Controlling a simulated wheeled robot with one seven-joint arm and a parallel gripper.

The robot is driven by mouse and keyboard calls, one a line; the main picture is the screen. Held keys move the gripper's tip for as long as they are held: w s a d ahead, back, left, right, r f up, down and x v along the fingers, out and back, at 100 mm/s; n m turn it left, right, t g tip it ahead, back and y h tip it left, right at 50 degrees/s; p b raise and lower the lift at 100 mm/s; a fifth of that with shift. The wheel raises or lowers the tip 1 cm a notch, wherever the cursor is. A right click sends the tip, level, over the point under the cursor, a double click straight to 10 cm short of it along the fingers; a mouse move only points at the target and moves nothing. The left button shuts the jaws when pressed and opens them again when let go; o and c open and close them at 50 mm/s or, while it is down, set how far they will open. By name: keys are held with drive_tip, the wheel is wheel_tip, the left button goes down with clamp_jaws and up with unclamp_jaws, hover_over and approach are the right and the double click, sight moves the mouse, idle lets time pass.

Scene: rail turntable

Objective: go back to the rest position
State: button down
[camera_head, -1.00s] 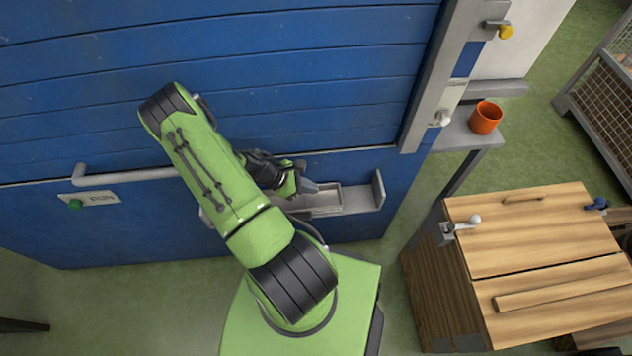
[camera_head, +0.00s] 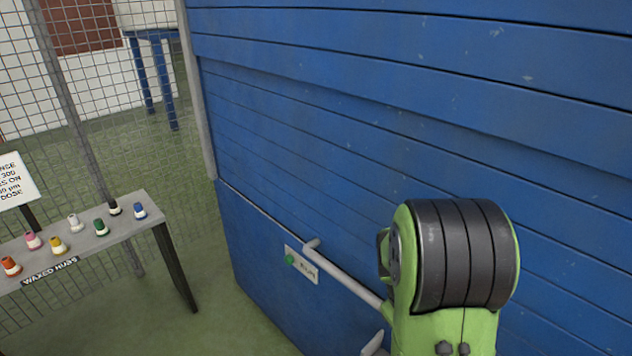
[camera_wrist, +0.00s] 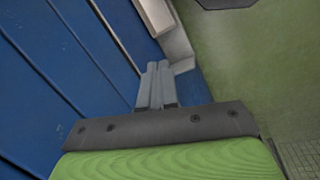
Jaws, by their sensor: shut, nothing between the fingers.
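My gripper (camera_wrist: 156,86) shows in the wrist view with its two grey fingers side by side and shut, nothing between them. It is beside the blue plank wall (camera_wrist: 60,70), with a pale ledge or tray (camera_wrist: 155,15) just beyond the fingertips; I cannot tell whether they touch it. In the head view only a green and black part of my arm shows at the lower right, in front of the blue wall (camera_head: 400,120). My gripper is out of that view.
A grey rail handle (camera_head: 345,280) and a small plate with a green button (camera_head: 290,259) are on the wall. A grey bench (camera_head: 110,238) with several coloured hubs stands at the left before a mesh fence (camera_head: 90,110). Green floor between bench and wall is clear.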

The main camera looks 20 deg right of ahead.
drive_tip(key=s+a+r+t+y, duration=0.15)
drive_tip(key=a+r+t, duration=0.25)
drive_tip(key=a+r, duration=0.75)
drive_tip(key=s+a+r+t+y, duration=0.1)
drive_tip(key=s+a+r+t, duration=0.1)
drive_tip(key=s+a+r, duration=0.3)
drive_tip(key=shift+s+a+r+m+t+p, duration=0.3)
drive_tip(key=shift+s+a+r+p, duration=0.15)
drive_tip(key=shift+s+a, duration=0.6)
